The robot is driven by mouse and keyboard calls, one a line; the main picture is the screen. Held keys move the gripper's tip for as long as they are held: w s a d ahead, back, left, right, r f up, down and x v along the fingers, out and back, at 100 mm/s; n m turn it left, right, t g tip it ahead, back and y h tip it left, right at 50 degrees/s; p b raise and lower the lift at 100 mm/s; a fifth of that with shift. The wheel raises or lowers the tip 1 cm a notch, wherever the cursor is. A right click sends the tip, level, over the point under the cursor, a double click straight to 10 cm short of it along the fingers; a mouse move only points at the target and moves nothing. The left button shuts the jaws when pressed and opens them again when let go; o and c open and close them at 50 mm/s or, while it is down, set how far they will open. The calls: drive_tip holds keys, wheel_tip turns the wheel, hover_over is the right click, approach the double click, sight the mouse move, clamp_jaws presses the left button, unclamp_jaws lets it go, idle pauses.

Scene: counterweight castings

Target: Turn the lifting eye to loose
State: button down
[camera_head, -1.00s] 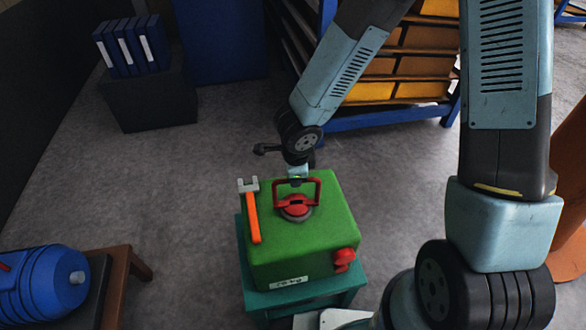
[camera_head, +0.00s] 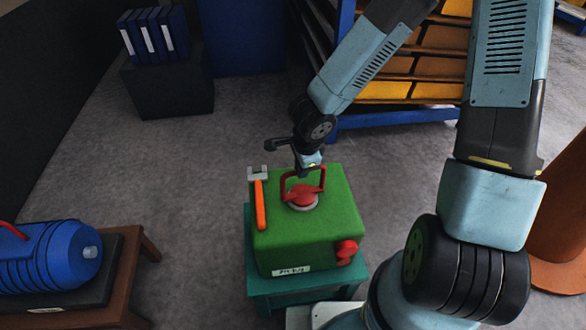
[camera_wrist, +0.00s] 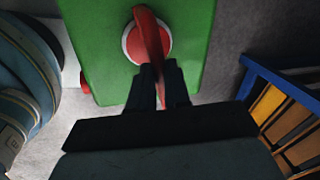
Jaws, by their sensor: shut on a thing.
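A green casting block (camera_head: 338,205) stands on a teal stand (camera_head: 256,285). The red lifting eye (camera_head: 303,193) sits on its top, a red hoop on a round grey base. My gripper (camera_head: 303,174) is at the hoop's far upper side, shut on it. In the wrist view the lifting eye (camera_wrist: 148,38) shows as a red bar across a round base, and my two dark fingers (camera_wrist: 160,88) close on the bar's near end. The exact contact is partly hidden by the fingers.
An orange-handled tool (camera_head: 260,203) with a grey head lies on the block's left side. A red knob (camera_head: 346,250) is on its front right. A blue ribbed machine (camera_head: 50,258) rests on a brown table at left. Blue shelving (camera_head: 400,118) stands behind.

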drive_tip(key=shift+s+d, duration=0.15)
drive_tip(key=shift+d, duration=0.15)
drive_tip(key=shift+a, duration=0.1)
drive_tip(key=c, duration=1.1)
unclamp_jaws()
drive_tip(key=shift+c, duration=0.2)
